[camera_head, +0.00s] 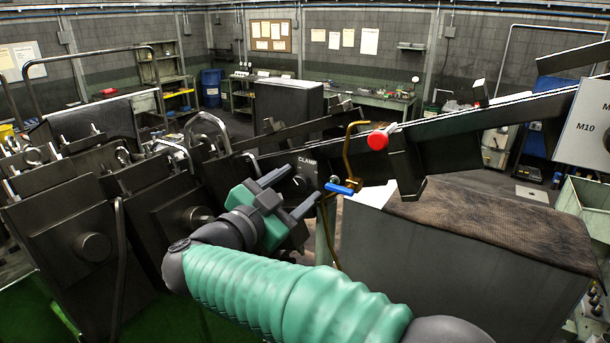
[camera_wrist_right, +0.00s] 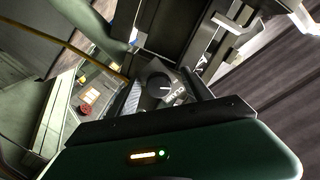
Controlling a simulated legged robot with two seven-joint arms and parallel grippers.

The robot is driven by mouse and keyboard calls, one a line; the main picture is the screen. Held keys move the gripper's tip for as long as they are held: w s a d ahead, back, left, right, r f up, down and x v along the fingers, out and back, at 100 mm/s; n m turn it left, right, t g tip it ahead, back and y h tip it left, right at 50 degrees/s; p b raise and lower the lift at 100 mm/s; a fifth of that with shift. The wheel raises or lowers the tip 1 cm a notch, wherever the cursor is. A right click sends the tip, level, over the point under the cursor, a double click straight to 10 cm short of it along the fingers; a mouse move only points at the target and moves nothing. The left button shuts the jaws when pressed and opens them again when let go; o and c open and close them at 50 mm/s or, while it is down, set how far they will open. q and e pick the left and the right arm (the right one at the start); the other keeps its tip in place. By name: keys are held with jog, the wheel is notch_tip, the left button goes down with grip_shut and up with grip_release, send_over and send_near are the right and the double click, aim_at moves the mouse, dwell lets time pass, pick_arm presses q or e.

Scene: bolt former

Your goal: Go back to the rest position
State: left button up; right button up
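My right gripper (camera_head: 303,184) is at the end of the green-sleeved arm that comes in from the lower right. Its two dark fingers are apart, with nothing between them that I can make out. They point up and right toward the dark machine, close to the dial labelled CLAMP (camera_head: 300,187). In the right wrist view the CLAMP dial (camera_wrist_right: 160,88) shows just beyond the gripper, its white mark visible. I cannot tell whether a finger touches the dial's panel. My left gripper does not show in the head view.
A blue-handled valve (camera_head: 341,188) on a brass pipe and a red knob (camera_head: 377,140) are right of the gripper. A large grey cabinet with a brown mat (camera_head: 490,222) stands at the right. Dark machine housings (camera_head: 85,235) with metal loops fill the left.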

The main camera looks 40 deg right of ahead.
jog(key=shift+s+d+r, duration=0.1)
jog(key=shift+s+d, duration=0.05)
jog(key=c, duration=0.7)
grip_shut()
